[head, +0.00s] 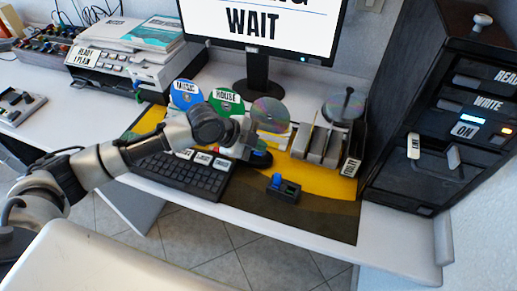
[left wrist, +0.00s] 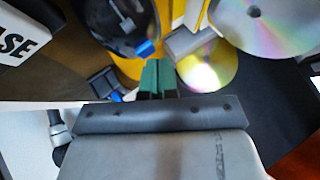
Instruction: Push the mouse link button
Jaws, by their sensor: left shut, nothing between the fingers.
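My left gripper (head: 252,146) reaches in from the left over the desk, just right of the keyboard. In the left wrist view its green-padded fingers (left wrist: 157,78) are shut together with nothing between them. A rounded black object, probably the mouse (left wrist: 120,25), lies ahead with a small blue part (left wrist: 146,48) near the fingertips; I cannot tell whether they touch. In the head view, the dark mouse (head: 262,159) is partly hidden behind the gripper. No label reads mouse link.
A black keyboard (head: 185,174) lies left of the gripper. Discs, including a silver one (head: 270,111), and a disc rack (head: 322,146) stand behind. A monitor (head: 262,25) reads WAIT. A black cabinet (head: 420,150) is right. The mat's front right (head: 335,215) is clear.

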